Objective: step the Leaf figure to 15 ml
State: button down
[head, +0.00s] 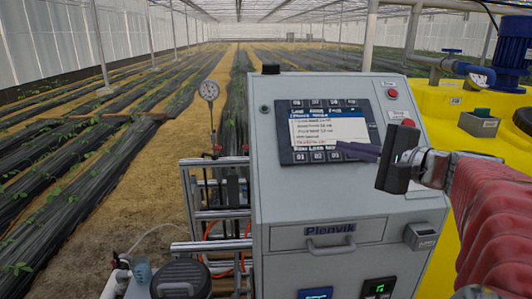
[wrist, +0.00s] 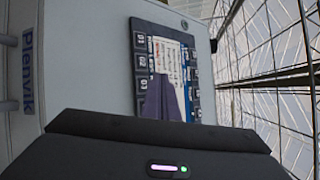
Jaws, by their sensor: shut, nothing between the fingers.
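The controller panel (head: 300,158) is a dark frame on the grey cabinet's sloped face, with a lit white screen (head: 328,130). The screen has a blue bar at the top, several text lines and a red line low down; the figures are too small to read surely. Button rows run above and below the screen; the lower row shows 01 (head: 299,157), 02 and 03. My gripper (head: 342,148) is shut and empty, its dark fingertips before the panel's lower right, hiding part of the lower row. In the wrist view the fingers (wrist: 162,98) overlap the screen (wrist: 168,60). I cannot tell if they touch.
Below the panel is a drawer (head: 328,233) with a handle. Red buttons (head: 392,93) sit right of the panel. A gauge (head: 209,92) on a post and pipe frame stand left. A yellow tank (head: 440,110) with a blue motor stands right.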

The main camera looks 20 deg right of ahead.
aim_at(335, 156)
jog(key=shift+s+a+r, duration=0.15)
jog(key=shift+s+r, duration=0.4)
jog(key=shift+r, duration=0.05)
jog(key=shift+s+a+r, duration=0.15)
jog(key=shift+s+r, duration=0.35)
jog(key=shift+r, duration=0.05)
jog(key=shift+r, duration=0.1)
dwell(2.6)
jog(key=s+r, duration=0.2)
jog(key=shift+s+a+r, duration=0.2)
jog(key=shift+a+r, duration=0.1)
jog(key=shift+w+d+f, duration=0.25)
jog(key=shift+w+f, duration=0.7)
jog(key=shift+f, duration=0.15)
jog(key=shift+w+d+f, duration=0.25)
jog(key=shift+w+f, duration=0.7)
jog(key=shift+f, duration=0.15)
jog(key=shift+w+d+f, duration=0.25)
jog(key=shift+w+f, duration=0.7)
jog(key=shift+f, duration=0.15)
jog(key=shift+w+f, duration=0.1)
jog(key=shift+w+f, duration=0.15)
jog(key=shift+w, duration=0.05)
